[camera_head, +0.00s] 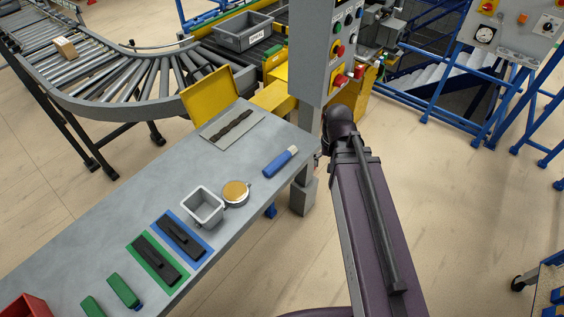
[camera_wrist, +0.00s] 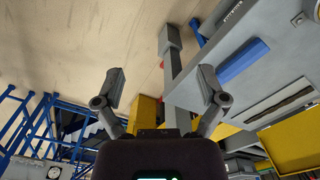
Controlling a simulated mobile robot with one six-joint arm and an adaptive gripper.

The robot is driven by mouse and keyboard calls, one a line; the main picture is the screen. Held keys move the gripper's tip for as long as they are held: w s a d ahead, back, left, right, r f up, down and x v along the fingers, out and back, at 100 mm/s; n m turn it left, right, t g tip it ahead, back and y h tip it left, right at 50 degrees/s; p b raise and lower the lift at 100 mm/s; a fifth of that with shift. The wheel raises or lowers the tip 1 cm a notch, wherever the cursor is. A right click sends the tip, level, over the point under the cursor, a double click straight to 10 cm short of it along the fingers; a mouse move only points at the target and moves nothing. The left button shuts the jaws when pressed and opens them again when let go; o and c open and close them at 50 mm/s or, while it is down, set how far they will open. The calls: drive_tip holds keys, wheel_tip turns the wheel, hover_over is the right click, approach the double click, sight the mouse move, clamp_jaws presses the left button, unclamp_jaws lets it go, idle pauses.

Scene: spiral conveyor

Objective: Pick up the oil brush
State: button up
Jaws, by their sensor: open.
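What looks like the oil brush (camera_head: 276,165), with a blue handle and a pale end, lies flat on the grey table (camera_head: 160,185) near its right edge. In the wrist view, the blue handle (camera_wrist: 243,60) shows to the right of my gripper (camera_wrist: 161,84). My gripper is open and empty, its two fingers spread wide, apart from the brush. In the head view my arm reaches up beside the table's right end, and the gripper itself is hidden.
Beside the brush are a round tin (camera_head: 236,193), a grey container (camera_head: 203,207), a plate with a dark strip (camera_head: 231,126) and a yellow panel (camera_head: 209,92). A grey control post (camera_head: 325,75) stands beyond the table's end. Blue and green trays (camera_head: 160,262) sit nearer.

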drive_tip(key=w+a+f+m+b, duration=0.1)
drive_tip(key=w+a+m, duration=0.3)
drive_tip(key=w+a, duration=0.4)
drive_tip(key=m, duration=0.3)
hover_over(276, 162)
drive_tip(key=shift+s+f+b, duration=0.25)
drive_tip(key=shift+f+b, duration=0.1)
drive_tip(key=shift+f, duration=0.05)
drive_tip(key=shift+f, duration=0.1)
wheel_tip(276, 162, down, 8)
drive_tip(key=b, duration=0.8)
drive_tip(key=shift+f+b, duration=0.25)
drive_tip(key=shift+b, duration=0.1)
drive_tip(key=shift+w+a+f+b, duration=0.1)
drive_tip(key=shift+w+f+b, duration=0.05)
drive_tip(key=shift+f+b, duration=2.45)
